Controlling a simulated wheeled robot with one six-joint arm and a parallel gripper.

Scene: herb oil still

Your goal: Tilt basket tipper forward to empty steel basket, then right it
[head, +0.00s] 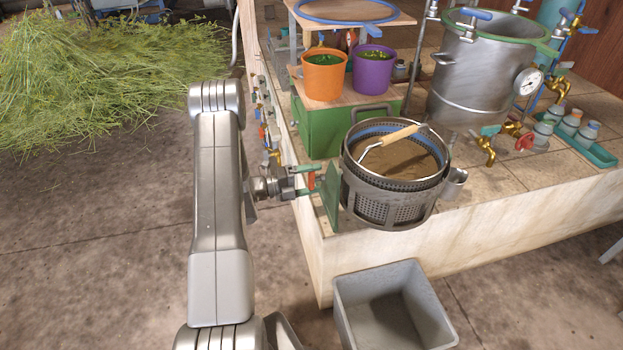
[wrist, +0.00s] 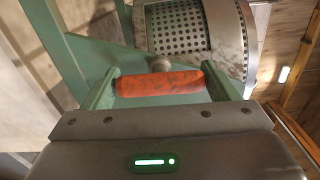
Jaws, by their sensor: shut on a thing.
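The steel basket (head: 402,206) is perforated and sits upright in the basket tipper (head: 331,197) near the counter's front corner. Brown material (head: 400,160) shows inside it, and a bail with a wooden grip (head: 402,135) lies across its top. The tipper's green side frame stands on the basket's left, with an orange-red handle (wrist: 160,83). My gripper (head: 308,182) is shut on that handle from the left. In the wrist view its two green fingers lie at either end of the handle, and the basket's perforated wall (wrist: 185,30) shows beyond.
An empty grey bin (head: 352,310) stands on the floor below the counter edge, in front of the basket. Behind are a green box (head: 325,128), an orange bucket (head: 324,80) and a purple bucket (head: 372,75). A steel still (head: 470,85) with taps stands at the right.

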